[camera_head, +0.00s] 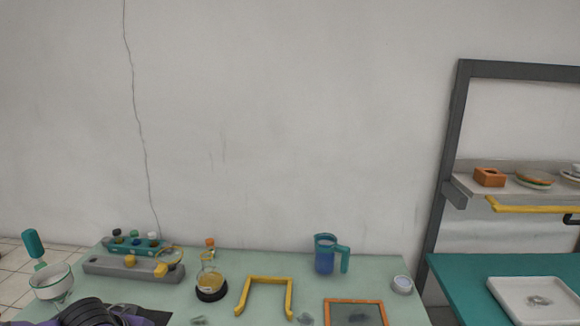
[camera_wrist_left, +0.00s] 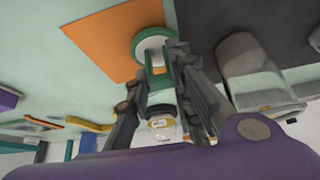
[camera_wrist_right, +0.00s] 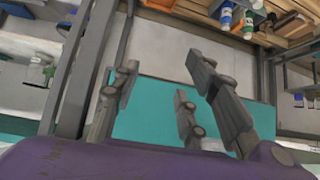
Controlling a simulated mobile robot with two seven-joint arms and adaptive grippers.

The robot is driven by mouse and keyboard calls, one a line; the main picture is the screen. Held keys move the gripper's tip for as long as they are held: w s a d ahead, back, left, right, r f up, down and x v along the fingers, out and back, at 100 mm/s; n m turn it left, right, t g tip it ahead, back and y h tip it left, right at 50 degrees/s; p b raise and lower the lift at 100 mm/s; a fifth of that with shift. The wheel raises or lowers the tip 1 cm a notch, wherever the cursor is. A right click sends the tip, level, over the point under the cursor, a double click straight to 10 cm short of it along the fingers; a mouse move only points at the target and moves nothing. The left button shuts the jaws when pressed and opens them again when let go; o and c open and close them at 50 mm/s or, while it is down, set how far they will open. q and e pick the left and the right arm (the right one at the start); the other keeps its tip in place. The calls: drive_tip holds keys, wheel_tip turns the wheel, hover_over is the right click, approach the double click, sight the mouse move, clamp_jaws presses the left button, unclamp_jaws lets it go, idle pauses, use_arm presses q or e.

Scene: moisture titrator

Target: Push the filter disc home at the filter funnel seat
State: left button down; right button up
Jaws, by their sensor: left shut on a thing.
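My left gripper (camera_wrist_left: 157,72) is shut on a teal handle-like part (camera_wrist_left: 156,82). My right gripper (camera_wrist_right: 165,78) is open and empty, away from the bench.
A grey block with a teal vial rack (camera_head: 132,245), a yellow-liquid flask (camera_head: 210,281), a yellow frame (camera_head: 265,283), a blue jug (camera_head: 325,256) and an orange-rimmed tray (camera_head: 368,301) stand on the bench. A teal bottle-like object (camera_head: 33,243) is far left. A shelf unit (camera_head: 452,150) rises at right.

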drive_tip(key=shift+s+d, duration=0.1)
drive_tip(key=shift+s, duration=0.1)
use_arm(q)
drive_tip(key=shift+r, duration=0.1)
drive_tip(key=shift+r, duration=0.2)
drive_tip(key=shift+r+p, duration=0.6)
drive_tip(key=shift+r, duration=0.95)
use_arm(e)
drive_tip(key=shift+w+r+t, duration=0.3)
drive_tip(key=shift+w+r, duration=0.75)
drive_tip(key=shift+r, duration=0.15)
use_arm(q)
drive_tip(key=shift+r, duration=0.1)
